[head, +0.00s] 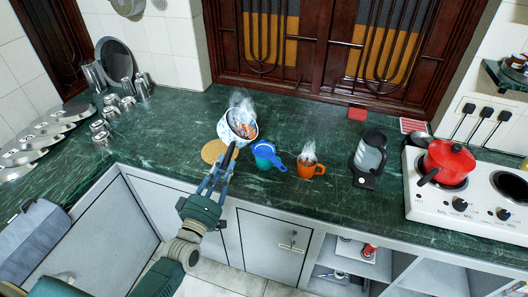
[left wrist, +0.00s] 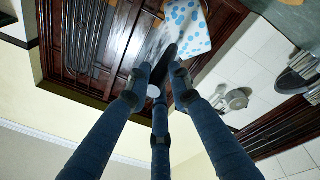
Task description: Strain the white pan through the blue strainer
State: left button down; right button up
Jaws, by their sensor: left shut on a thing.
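The white pan (head: 238,124) with blue spots is held above the counter, tilted, with orange-brown contents and steam at its mouth. My left gripper (head: 229,157) is shut on the pan's handle. In the left wrist view, the spotted pan (left wrist: 187,27) shows beyond the gripper (left wrist: 165,72), whose fingers close around the dark handle. The blue strainer (head: 264,149) rests over a teal cup (head: 263,164), just right of the gripper and apart from the pan. The strainer's inside is too small to make out. My right gripper is not in view.
A round tan mat (head: 214,151) lies left of the gripper. An orange mug (head: 311,168) steams right of the strainer. Steel cups crowd the left; the counter between is clear.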

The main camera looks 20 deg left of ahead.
pick_arm(q)
jog(key=shift+d+f+m, duration=0.1)
jog(key=shift+d+m, duration=0.4)
jog(key=shift+m, duration=0.3)
dwell(1.6)
jog(key=shift+w+d+r+m+h+p, duration=0.15)
jog(key=shift+d+m+p, duration=0.1)
jog(key=shift+m, duration=0.25)
jog(key=shift+s+d+r+m+h+p, duration=0.1)
jog(key=shift+d+r+m+h+p, duration=0.1)
jog(key=shift+m, duration=0.3)
dwell(1.8)
jog(key=shift+d+f+m, duration=0.3)
jog(key=shift+f+m, duration=0.15)
jog(key=shift+m, duration=0.25)
dwell(1.2)
